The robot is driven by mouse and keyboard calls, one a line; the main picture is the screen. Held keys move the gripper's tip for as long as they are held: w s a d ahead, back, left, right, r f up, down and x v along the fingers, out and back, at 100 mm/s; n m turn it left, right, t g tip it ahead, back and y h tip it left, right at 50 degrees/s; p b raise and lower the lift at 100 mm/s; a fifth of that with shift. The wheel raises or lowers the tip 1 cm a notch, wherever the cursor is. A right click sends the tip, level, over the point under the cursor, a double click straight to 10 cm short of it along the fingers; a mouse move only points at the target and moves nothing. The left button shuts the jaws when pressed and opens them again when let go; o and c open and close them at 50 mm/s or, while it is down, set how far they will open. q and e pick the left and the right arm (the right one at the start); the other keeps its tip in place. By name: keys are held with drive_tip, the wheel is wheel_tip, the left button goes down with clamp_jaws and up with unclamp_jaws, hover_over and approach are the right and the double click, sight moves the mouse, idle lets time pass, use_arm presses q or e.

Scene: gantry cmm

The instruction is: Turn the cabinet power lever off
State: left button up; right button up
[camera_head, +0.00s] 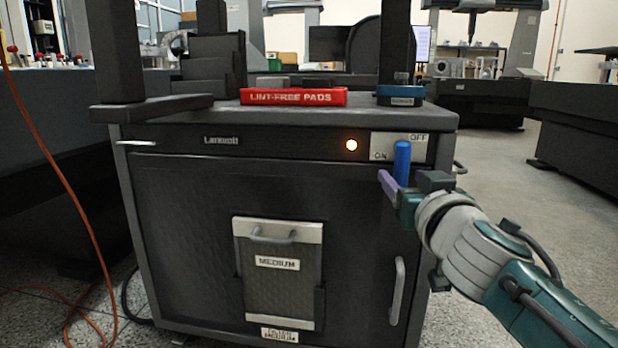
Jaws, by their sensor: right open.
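The dark cabinet (180,220) stands in front of me. Its power lever has a blue handle (402,158) on a light plate (383,142) at the upper right of the front. The plate reads ON at lower left and OFF at upper right. The handle stands upright, between the two labels. An orange lamp (351,145) glows left of the plate. My right gripper (396,190) is open at the lower part of the handle, with a purple finger on its left side. Whether it touches the handle cannot be told. My left gripper is not in view.
A red tray of lint-free pads (293,97) and a blue container (400,96) sit on the cabinet top. A grey door handle (397,290) and a bin marked MEDIUM (278,290) are on the front. An orange cable (75,190) hangs at left. Floor at right is clear.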

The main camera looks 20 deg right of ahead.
clamp_jaws()
idle(0.4)
idle(0.9)
